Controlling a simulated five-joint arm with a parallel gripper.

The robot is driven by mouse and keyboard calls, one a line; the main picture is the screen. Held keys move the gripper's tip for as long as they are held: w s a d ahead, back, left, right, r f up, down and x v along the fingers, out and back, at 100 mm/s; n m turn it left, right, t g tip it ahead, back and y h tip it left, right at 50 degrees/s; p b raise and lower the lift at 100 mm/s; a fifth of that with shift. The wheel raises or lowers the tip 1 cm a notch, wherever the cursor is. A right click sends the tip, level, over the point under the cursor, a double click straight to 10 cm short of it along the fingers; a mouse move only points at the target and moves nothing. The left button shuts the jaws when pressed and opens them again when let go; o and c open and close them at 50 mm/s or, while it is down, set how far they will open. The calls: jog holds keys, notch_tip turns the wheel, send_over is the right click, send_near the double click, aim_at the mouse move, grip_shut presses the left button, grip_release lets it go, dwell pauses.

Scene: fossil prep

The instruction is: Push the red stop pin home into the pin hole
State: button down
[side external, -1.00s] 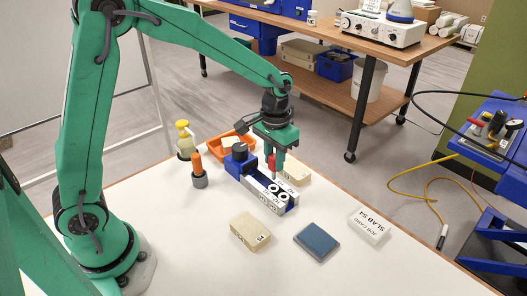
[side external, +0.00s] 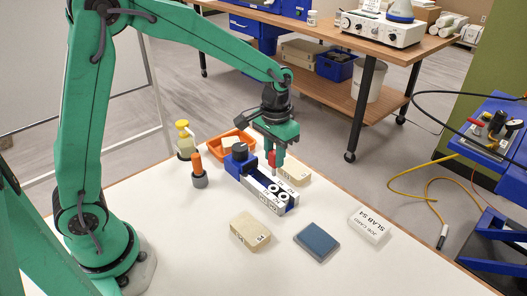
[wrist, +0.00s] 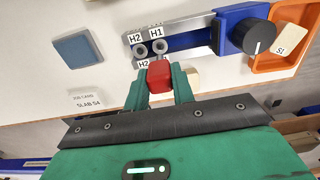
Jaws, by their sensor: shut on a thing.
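My gripper (side external: 274,163) is shut on the red stop pin (wrist: 159,76). The pin's red head sits between the fingertips in the wrist view, and its lower end is hidden there. The blue and grey fixture (wrist: 181,41) lies just beyond the fingers, with two round ringed holes beside labels H1 (wrist: 156,32) and H2 (wrist: 137,38). In the side view the gripper hangs above the middle of the fixture (side external: 235,166). I cannot tell whether the pin's tip touches the fixture.
A dark knob (wrist: 258,36) rises from the fixture's end near the orange tray (wrist: 281,63). A pale slab (side external: 250,232), a blue pad (side external: 317,241) and a job card (side external: 369,226) lie in front. An orange-handled tool (side external: 198,168) and yellow-topped bottle (side external: 184,140) stand left.

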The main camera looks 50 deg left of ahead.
aim_at(274, 152)
jog(key=shift+r, duration=2.4)
jog(key=d+f, duration=0.1)
jog(key=d, duration=0.1)
jog(key=d+f, duration=0.1)
jog(key=d, duration=0.1)
jog(key=shift+f, duration=0.15)
jog(key=shift+f, duration=2.9)
jog(key=shift+f, duration=0.35)
jog(key=shift+f, duration=0.4)
jog(key=shift+f, duration=0.3)
